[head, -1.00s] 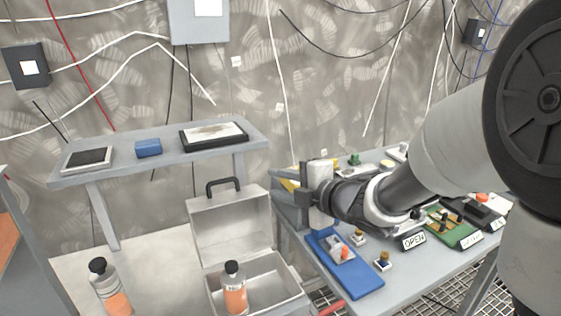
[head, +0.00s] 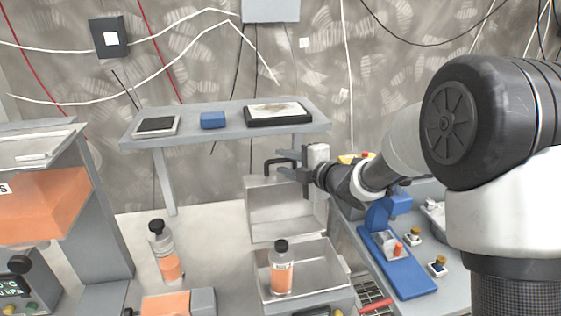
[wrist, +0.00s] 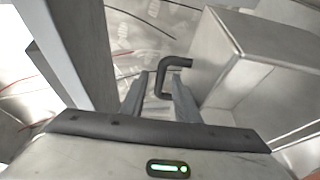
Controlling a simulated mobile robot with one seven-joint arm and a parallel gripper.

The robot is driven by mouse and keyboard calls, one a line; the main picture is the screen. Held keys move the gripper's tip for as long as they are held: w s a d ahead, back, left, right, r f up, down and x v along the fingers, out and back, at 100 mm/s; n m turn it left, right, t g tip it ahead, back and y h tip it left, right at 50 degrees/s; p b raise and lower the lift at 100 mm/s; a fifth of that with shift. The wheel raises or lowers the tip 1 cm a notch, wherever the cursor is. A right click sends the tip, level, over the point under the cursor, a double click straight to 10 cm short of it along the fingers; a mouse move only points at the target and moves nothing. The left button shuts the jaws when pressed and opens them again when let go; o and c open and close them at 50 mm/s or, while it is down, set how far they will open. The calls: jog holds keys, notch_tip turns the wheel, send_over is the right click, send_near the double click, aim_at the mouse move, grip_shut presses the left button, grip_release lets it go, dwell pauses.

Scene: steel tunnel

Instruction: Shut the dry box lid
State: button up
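The dry box (head: 325,262) is a grey metal case with its lid (head: 270,212) standing open, raised at the back. A dark handle (head: 268,166) sits on the lid's top edge. My gripper (head: 284,164) is at the handle in the head view, its fingers pointing left. In the wrist view the two fingers (wrist: 158,98) are apart, and the bent handle (wrist: 164,72) shows at the gap between their tips. I cannot tell whether they touch it.
A second bottle (head: 166,254) stands left of the box. A grey shelf (head: 230,126) behind holds a blue block (head: 213,120) and flat trays. A workbench with a blue fixture (head: 398,262) is close on the right. An orange-panelled unit (head: 50,210) stands at left.

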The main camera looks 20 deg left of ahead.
jog(key=shift+x, duration=1.25)
grip_shut()
jog(key=shift+s+d+b, duration=0.1)
jog(key=shift+b, duration=0.55)
